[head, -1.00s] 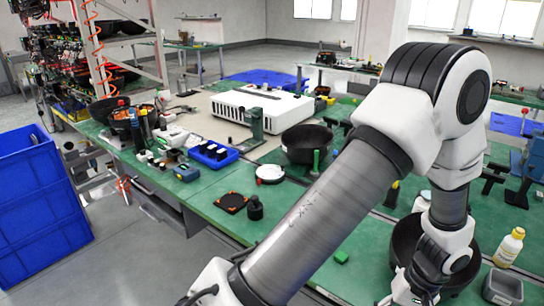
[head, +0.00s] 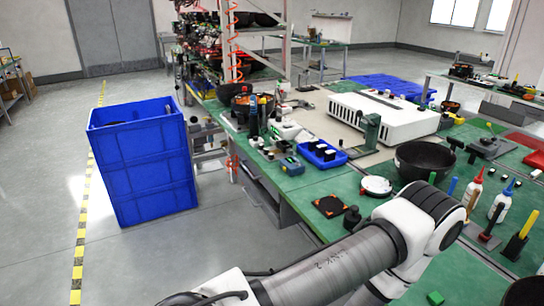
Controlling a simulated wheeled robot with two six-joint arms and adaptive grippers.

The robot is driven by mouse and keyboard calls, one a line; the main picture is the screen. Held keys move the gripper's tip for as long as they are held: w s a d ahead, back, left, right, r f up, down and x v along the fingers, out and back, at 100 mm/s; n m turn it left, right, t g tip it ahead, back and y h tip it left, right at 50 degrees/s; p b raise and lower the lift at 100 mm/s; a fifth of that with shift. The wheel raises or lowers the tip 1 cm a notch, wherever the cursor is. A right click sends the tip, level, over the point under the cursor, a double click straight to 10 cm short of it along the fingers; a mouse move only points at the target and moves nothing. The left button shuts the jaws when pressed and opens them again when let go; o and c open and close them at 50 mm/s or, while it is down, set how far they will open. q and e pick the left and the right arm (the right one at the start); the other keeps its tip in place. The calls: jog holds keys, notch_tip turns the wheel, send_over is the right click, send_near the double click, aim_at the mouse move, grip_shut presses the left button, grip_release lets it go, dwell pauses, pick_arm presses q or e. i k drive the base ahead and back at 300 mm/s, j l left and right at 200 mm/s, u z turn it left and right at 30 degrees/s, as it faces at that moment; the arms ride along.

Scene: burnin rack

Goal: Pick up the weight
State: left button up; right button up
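A small black knobbed object that looks like the weight (head: 352,217) stands upright on the green bench top (head: 300,207). It is beside a dark square plate with orange corners (head: 330,206), just beyond my arm. A round white device (head: 376,186) sits a little behind it. One of my arms crosses the lower middle of the picture, its elbow to the right of the weight. Neither of my grippers shows in the head view.
A blue tray (head: 321,162) with dark and white items, a black bowl (head: 425,170) and a white box-shaped machine (head: 384,116) stand farther back. Bottles (head: 473,191) stand at right. A stack of blue crates (head: 143,165) stands on the floor at left, with clear floor around it.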

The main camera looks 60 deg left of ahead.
aim_at(352, 218)
jog(key=i+l+u, duration=0.1)
jog(key=u, duration=1.45)
jog(key=l+z, duration=0.1)
jog(key=z, duration=1.2)
jog(key=u, duration=1.3)
